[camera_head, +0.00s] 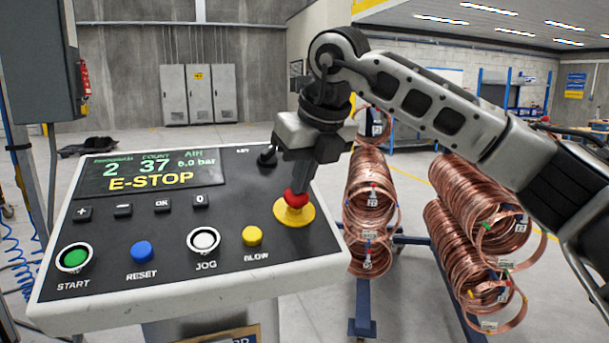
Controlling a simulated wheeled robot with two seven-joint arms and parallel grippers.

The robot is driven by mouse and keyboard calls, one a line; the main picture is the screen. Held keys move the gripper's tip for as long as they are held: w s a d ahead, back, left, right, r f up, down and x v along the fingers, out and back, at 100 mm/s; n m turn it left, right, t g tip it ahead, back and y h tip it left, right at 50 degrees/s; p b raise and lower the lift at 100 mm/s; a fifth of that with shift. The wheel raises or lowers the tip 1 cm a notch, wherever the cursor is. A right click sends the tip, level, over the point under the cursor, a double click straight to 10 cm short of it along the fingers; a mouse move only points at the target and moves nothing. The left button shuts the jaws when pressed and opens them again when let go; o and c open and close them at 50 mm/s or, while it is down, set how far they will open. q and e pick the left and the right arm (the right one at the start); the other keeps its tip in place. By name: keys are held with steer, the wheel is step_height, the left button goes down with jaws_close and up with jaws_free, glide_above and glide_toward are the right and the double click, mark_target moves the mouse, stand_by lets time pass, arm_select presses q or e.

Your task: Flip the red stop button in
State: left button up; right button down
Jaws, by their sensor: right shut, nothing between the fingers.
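The red stop button (294,201) sits on a yellow round base at the right side of the control panel (190,282). My right gripper (301,186) comes in from the upper right, points down and is shut and empty. Its fingertips are right at the top of the red button and hide part of it; they look to be touching it. The panel display (150,175) reads "E-STOP" in yellow, with "2", "37" and "6.0 bar" above. My left gripper is not in view.
The panel also carries a green START button (74,258), a blue RESET button (141,252), a white JOG button (204,241), a yellow BLOW button (252,236) and a black key switch (267,156). Copper coils (368,195) hang on a blue rack at right.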

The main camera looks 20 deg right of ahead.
steer(key=shift+f, duration=0.65)
steer(key=shift+r, duration=0.25)
steer(key=p+v, duration=0.2)
steer(key=v, duration=1.2)
steer(key=shift+r, duration=0.4)
